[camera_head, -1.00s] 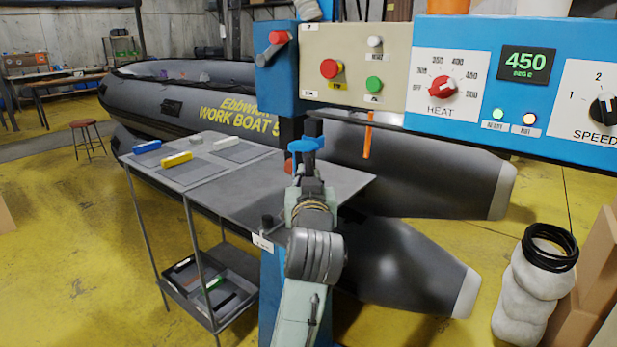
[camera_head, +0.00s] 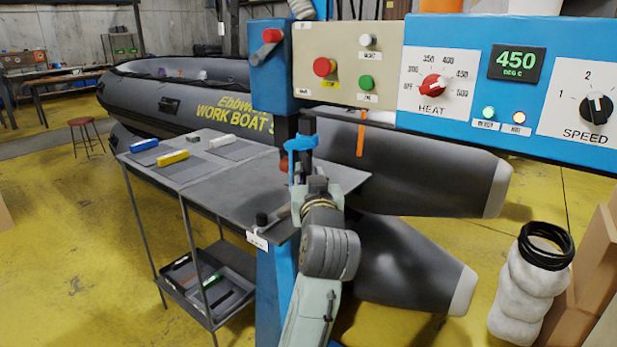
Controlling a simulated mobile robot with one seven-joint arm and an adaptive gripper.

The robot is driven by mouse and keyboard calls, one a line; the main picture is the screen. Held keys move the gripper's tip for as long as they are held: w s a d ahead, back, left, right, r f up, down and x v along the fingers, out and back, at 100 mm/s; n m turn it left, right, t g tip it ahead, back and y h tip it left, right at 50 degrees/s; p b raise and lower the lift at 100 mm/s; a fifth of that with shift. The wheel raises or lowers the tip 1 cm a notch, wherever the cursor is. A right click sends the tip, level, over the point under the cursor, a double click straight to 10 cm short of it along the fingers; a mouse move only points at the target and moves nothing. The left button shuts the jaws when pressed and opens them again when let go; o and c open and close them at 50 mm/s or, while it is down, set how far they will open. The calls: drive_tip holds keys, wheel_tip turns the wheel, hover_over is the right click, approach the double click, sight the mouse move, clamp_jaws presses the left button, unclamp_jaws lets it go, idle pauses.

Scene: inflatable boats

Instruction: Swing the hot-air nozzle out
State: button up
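The blue welding machine (camera_head: 545,100) spans the upper right, with a dark upright part (camera_head: 308,127) below its left end. My gripper (camera_head: 301,150) is at this part, above the grey table's right end. A bright blue piece shows at its tip. The fingers are small and seen from behind, so I cannot tell whether they are open or touching anything. A red rounded part (camera_head: 284,164) shows just left of the tip.
The grey table (camera_head: 250,185) holds blue, yellow and white blocks. An orange strip (camera_head: 361,135) hangs right of my gripper. A grey inflatable boat (camera_head: 200,95) lies behind, its tube ends at right. A white bundle with black rings (camera_head: 532,290) stands at lower right.

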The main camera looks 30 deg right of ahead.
drive_tip(key=shift+a, duration=0.1)
drive_tip(key=v, duration=0.7)
drive_tip(key=shift+s, duration=0.25)
